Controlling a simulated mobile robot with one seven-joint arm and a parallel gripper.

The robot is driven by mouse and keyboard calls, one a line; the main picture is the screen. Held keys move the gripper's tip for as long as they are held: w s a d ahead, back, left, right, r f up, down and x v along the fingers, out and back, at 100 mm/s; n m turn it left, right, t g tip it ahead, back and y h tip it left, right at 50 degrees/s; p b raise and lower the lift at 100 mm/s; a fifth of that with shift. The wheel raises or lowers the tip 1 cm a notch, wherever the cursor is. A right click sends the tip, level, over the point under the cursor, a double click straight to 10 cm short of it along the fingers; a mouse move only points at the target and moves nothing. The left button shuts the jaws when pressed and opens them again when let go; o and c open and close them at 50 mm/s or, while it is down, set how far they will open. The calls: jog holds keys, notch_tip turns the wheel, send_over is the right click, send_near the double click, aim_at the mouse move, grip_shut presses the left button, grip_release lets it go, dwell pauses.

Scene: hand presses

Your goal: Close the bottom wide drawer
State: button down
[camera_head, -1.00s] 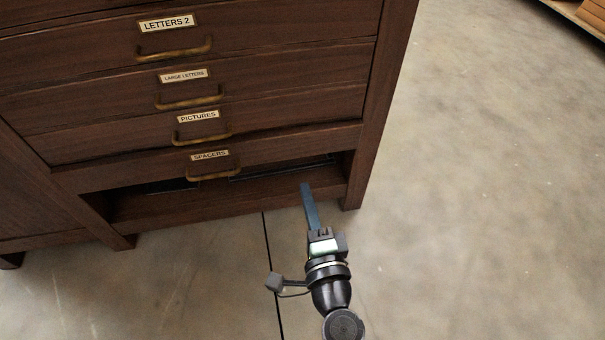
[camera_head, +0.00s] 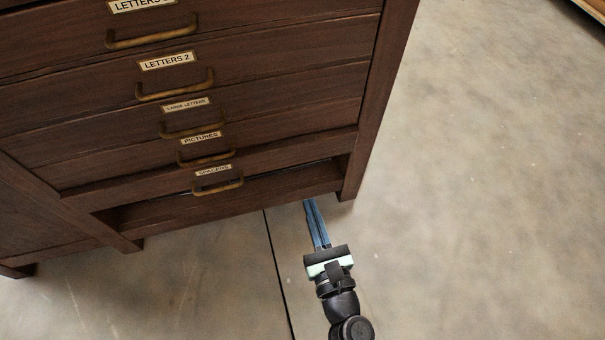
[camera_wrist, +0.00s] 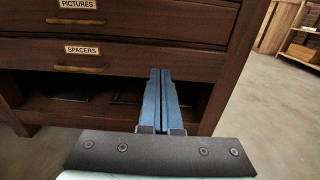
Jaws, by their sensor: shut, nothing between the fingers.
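The bottom wide drawer (camera_head: 285,163) is a dark brown wooden front labelled SPACERS with a brass handle (camera_head: 220,186). It also shows in the wrist view (camera_wrist: 125,60). I cannot tell how far it stands out from the cabinet. My gripper (camera_head: 309,202) has long blue fingers, shut together and empty. In the head view it is low in front of the cabinet's right side, pointing toward it. In the wrist view its fingertips (camera_wrist: 160,72) overlap the lower right part of the drawer front. Contact cannot be told.
Closely stacked drawers, including PICTURES (camera_head: 110,180) and LETTERS 2 (camera_head: 270,75), sit above. A dark gap lies under the bottom drawer, above a low board (camera_head: 270,190). The right cabinet leg (camera_head: 352,178) stands beside my fingers. Concrete floor (camera_head: 480,200) is clear to the right.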

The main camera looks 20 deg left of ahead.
aim_at(291, 148)
jog(key=b+x, duration=0.4)
jog(key=x, duration=0.8)
jog(key=shift+a+f+b, duration=0.1)
jog(key=shift+a+b, duration=0.05)
jog(key=shift+b, duration=0.25)
jog(key=shift+w+a, duration=0.2)
jog(key=shift+w, duration=0.2)
jog(key=shift+b+x, duration=0.35)
jog(key=shift+x, duration=0.8)
jog(key=shift+w+a+r, duration=0.1)
jog(key=shift+a+r, duration=0.05)
jog(key=shift+r, duration=0.1)
jog(key=shift+a, duration=0.1)
